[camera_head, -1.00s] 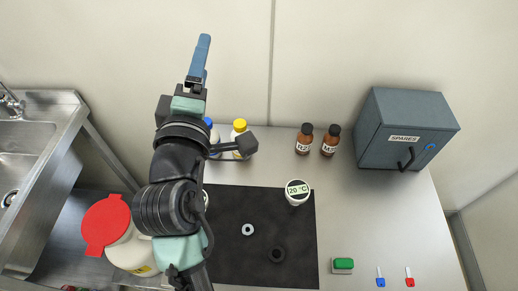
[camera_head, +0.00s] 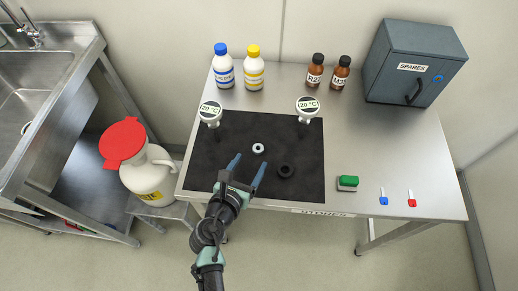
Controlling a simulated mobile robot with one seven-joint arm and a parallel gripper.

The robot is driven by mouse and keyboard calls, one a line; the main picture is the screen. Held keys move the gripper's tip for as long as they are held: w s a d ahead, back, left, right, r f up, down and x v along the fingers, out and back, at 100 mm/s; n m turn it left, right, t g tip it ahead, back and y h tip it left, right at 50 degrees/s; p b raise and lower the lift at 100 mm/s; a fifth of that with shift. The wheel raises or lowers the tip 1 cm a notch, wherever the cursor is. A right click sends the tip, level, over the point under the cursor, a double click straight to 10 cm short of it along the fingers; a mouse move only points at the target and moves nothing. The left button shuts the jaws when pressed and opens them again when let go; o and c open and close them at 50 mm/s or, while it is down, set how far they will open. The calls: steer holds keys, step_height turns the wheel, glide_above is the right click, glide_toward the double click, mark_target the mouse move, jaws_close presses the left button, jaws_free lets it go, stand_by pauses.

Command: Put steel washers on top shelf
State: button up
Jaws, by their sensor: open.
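A small pale metal ring, which looks like a steel washer (camera_head: 258,148), lies flat on the black mat (camera_head: 225,140) on the steel table. A thicker black ring (camera_head: 286,170) lies to its lower right on the mat. My gripper (camera_head: 248,164) is open and empty, its two blue fingers pointing up the picture over the front of the mat. In the picture the pale ring is just beyond the fingertips, apart from them. Another pale ring (camera_head: 26,128) shows in or by the sink. I cannot make out a top shelf.
Two thermometers (camera_head: 308,106) marked 20 °C, bottles (camera_head: 254,70) and a grey SPARES cabinet (camera_head: 415,60) stand farther back. A green block (camera_head: 348,183) and blue and red tags (camera_head: 383,198) lie right. A white jug (camera_head: 148,175) stands left. The table's right side is mostly clear.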

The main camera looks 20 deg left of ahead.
mark_target(257, 150)
steer(key=shift+a+f+b+x, duration=0.15)
steer(key=shift+b+x, duration=0.2)
steer(key=shift+x, duration=1.2)
steer(key=shift+a+f+b+x, duration=0.15)
steer(key=shift+b+x, duration=0.2)
steer(key=shift+x, duration=1.2)
steer(key=shift+s+d, duration=0.1)
steer(key=shift+s, duration=0.05)
jaws_close()
